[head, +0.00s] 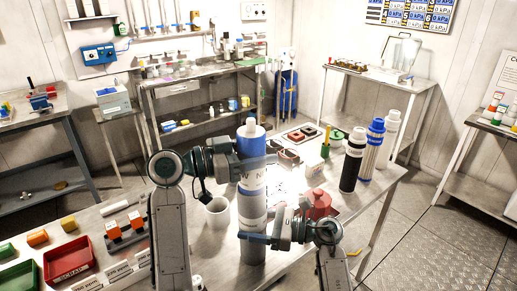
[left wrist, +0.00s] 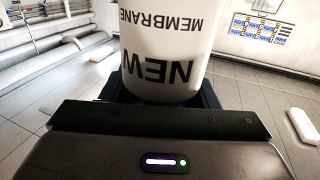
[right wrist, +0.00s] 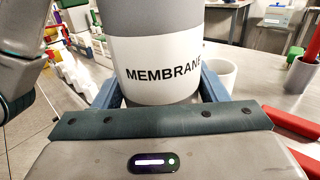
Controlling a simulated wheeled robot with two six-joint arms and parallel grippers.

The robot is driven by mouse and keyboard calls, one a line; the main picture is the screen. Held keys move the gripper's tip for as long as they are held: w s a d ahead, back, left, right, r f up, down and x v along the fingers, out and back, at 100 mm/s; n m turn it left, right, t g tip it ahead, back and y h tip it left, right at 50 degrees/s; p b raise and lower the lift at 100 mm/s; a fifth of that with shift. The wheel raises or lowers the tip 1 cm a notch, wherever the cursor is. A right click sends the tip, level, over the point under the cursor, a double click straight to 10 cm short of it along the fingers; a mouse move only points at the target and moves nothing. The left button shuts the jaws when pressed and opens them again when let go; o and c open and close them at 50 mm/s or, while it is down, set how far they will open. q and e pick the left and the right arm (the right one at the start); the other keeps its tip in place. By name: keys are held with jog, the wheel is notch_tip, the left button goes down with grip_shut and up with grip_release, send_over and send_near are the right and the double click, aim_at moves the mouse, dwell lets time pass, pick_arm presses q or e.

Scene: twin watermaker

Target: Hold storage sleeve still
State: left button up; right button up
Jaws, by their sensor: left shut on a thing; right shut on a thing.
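A tall upright column stands in the middle of the head view, with a blue upper part and white cap. Its upper white part is a tube labelled NEW MEMBRANE (left wrist: 160,45). The lower part is the grey storage sleeve (head: 252,250) with a white MEMBRANE label; it also shows in the right wrist view (right wrist: 155,20). My left gripper (head: 250,162) is shut around the upper part. My right gripper (head: 256,238) is shut around the sleeve lower down. I cannot tell exactly where tube and sleeve meet.
A white cup (head: 217,215) stands left of the column and a red object (head: 318,204) to its right. Several black, blue and white cylinders (head: 372,150) stand at the table's right end. A red tray (head: 69,260) lies on the bench at lower left.

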aim_at(239, 186)
pick_arm(q)
jog(key=shift+f, duration=4.05)
jog(key=o, duration=1)
jog(key=shift+f, duration=0.1)
jog(key=shift+v, duration=3.8)
pick_arm(e)
jog(key=shift+r, duration=0.1)
jog(key=o, duration=1.3)
jog(key=shift+d, duration=0.1)
